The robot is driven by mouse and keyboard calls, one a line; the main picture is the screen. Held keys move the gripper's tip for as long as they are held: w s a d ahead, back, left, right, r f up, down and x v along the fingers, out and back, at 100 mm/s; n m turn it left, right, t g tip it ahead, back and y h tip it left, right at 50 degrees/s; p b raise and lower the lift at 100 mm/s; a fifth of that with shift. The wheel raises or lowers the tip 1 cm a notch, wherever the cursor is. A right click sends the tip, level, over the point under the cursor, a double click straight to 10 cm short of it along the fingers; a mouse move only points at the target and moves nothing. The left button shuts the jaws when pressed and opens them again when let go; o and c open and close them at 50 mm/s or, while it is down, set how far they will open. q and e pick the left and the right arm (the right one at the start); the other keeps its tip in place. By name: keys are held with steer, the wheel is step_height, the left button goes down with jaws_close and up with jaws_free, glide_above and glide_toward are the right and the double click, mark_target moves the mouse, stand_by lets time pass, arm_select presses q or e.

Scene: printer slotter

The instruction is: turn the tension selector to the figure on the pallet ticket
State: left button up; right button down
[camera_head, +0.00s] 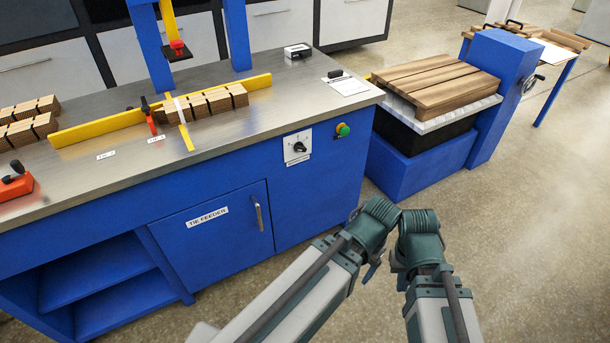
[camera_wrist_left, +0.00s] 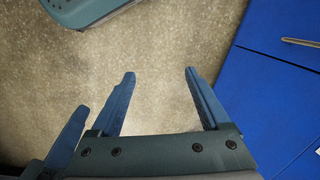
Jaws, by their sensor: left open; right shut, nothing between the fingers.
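The tension selector (camera_head: 298,147) appears to be the dark knob on a white plate on the bench's blue front; its marks are too small to read. A white sheet (camera_head: 347,86) lies on the bench top near its right end. Another pale sheet (camera_head: 555,54) lies on the far right side table. I cannot tell which is the pallet ticket, and neither is legible. My left gripper shows open and empty in the left wrist view (camera_wrist_left: 161,74), above bare floor. My right gripper (camera_head: 402,280) is shut and empty, low in front of the bench. Both are apart from the knob.
A green button (camera_head: 342,130) sits right of the knob. A cabinet door handle (camera_head: 259,213) is below left. Bundled wood pieces (camera_head: 207,103) lie along a yellow rail (camera_head: 97,127). A wood stack (camera_head: 435,82) stands on the blue lift at right. Floor (camera_head: 530,240) is clear at right.

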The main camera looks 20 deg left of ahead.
arm_select(q)
step_height(320, 180, down, 13)
steer(key=b, duration=1)
steer(key=w+a+r+n+t+y, duration=0.5)
steer(key=w+a+r+n+y, duration=0.15)
steer(key=w+a, duration=0.55)
steer(key=w+a+r+n+t+y+b, duration=0.1)
steer(key=w+r+t+y, duration=0.2)
steer(key=r, duration=0.4)
steer(key=w+a+r+n+t+y, duration=0.1)
steer(key=w+r+t+y, duration=0.2)
steer(key=w+r, duration=0.2)
step_height(320, 180, up, 2)
steer(key=shift+a+r+b, duration=0.1)
steer(key=shift+a+b, duration=0.2)
steer(key=shift+b, duration=0.05)
arm_select(e)
step_height(320, 180, down, 14)
steer(key=shift+f, duration=0.2)
arm_select(q)
steer(key=shift+w+a+y, duration=0.1)
steer(key=shift+w+y, duration=0.05)
steer(key=shift+y, duration=0.1)
arm_select(e)
steer(key=shift+a, duration=0.15)
